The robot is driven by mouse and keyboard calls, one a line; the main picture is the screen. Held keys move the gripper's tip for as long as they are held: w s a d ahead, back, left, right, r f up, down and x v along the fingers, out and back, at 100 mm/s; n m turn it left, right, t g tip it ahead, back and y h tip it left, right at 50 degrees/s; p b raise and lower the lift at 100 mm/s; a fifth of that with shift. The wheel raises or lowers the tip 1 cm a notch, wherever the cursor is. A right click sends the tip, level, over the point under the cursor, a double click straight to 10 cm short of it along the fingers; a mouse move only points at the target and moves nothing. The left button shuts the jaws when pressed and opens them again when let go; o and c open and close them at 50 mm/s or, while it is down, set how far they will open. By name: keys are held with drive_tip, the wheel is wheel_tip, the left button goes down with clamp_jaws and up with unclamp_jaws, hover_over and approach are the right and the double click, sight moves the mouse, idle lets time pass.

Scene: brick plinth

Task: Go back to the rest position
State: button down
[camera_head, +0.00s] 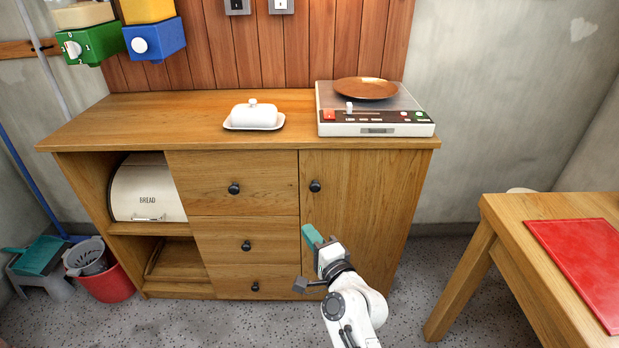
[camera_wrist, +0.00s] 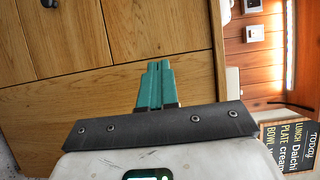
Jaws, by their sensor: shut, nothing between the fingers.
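My gripper (camera_head: 308,234) has teal fingers and is raised in front of the wooden cabinet (camera_head: 357,187), before the line between the drawers and the right-hand door. In the wrist view my gripper (camera_wrist: 158,70) shows its two teal fingers side by side with no object between them; they are shut. My white arm reaches up from the bottom of the head view. The wrist view also shows the cabinet's wood front (camera_wrist: 60,110) beyond the fingers. I cannot tell the exact gap between the fingertips and the cabinet.
The cabinet top holds a white butter dish (camera_head: 255,116) and a scale (camera_head: 375,128) with a brown plate (camera_head: 366,88). A bread bin (camera_head: 147,190) sits in the left shelf. A table (camera_head: 520,215) with a red mat (camera_head: 585,262) stands at right, a red bucket (camera_head: 108,285) at left.

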drive_tip(key=s+d+f+n+g+h, duration=0.2)
drive_tip(key=s+d+f+n+g, duration=0.45)
drive_tip(key=s, duration=0.55)
drive_tip(key=s+d+f+n+g+h, duration=0.35)
drive_tip(key=s+d+f, duration=0.35)
drive_tip(key=s+d, duration=0.45)
drive_tip(key=s+d+r+n+g+h, duration=0.1)
drive_tip(key=s+d+g, duration=0.25)
drive_tip(key=s, duration=0.75)
drive_tip(key=s+d+r+n+g+h, duration=0.15)
drive_tip(key=s+d, duration=0.35)
drive_tip(key=s, duration=0.5)
wheel_tip(320, 180, up, 14)
drive_tip(key=p, duration=1.5)
drive_tip(key=shift+r, duration=0.1)
